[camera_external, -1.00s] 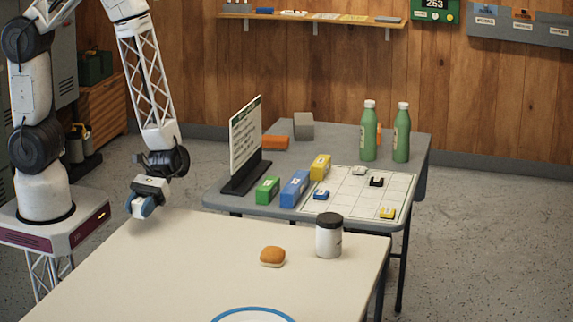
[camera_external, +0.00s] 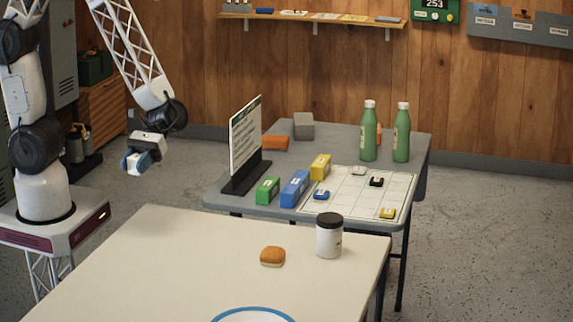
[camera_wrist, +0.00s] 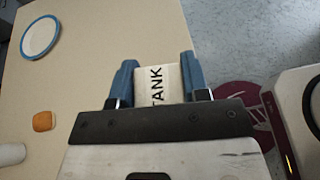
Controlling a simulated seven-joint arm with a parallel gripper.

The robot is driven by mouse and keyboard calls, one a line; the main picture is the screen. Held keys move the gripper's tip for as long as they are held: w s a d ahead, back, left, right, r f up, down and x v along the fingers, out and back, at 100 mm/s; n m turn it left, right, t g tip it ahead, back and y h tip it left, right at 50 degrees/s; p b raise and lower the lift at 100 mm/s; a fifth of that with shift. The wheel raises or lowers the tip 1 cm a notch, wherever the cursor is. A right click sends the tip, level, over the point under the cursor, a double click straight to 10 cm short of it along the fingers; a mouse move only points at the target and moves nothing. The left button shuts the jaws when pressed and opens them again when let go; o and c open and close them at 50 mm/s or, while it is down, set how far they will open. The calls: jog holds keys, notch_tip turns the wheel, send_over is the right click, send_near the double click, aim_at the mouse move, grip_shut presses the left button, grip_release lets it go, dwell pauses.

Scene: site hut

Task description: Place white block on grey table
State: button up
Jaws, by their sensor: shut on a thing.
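My gripper (camera_external: 136,163) has blue fingers and is shut on a white block (camera_wrist: 158,85). The block shows dark letters reading "TANK" between the fingers in the wrist view. In the external view, my gripper is in the air at the left, beyond the far left corner of the cream table. The grey table (camera_external: 418,160) stands at the back, to the right of my gripper and well apart from it. A white grid sheet (camera_external: 345,205) lies on its front right part, with several small coloured pieces on it.
On the grey table stand a sign (camera_external: 245,140), green (camera_external: 268,190), blue (camera_external: 295,188) and yellow (camera_external: 320,167) blocks, a grey block (camera_external: 303,126), an orange block (camera_external: 275,142) and green bottles (camera_external: 369,135). The cream table (camera_external: 180,255) holds a bun (camera_external: 272,256), a jar (camera_external: 329,238) and a plate (camera_external: 252,314).

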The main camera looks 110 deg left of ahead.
notch_tip(320, 180, up, 11)
jog(key=w+a+r+n+t, duration=0.1)
jog(key=w+a+n+t, duration=0.25)
jog(key=w+a, duration=1.1)
jog(key=n+t+y, duration=0.4)
jog(key=n+t, duration=0.3)
jog(key=t, duration=0.1)
send_over(294, 168)
jog(key=f, duration=0.1)
notch_tip(294, 168, down, 18)
jog(key=shift+a, duration=0.15)
jog(key=shift+f+g, duration=0.15)
jog(key=shift+g, duration=0.1)
jog(key=shift+f, duration=3.1)
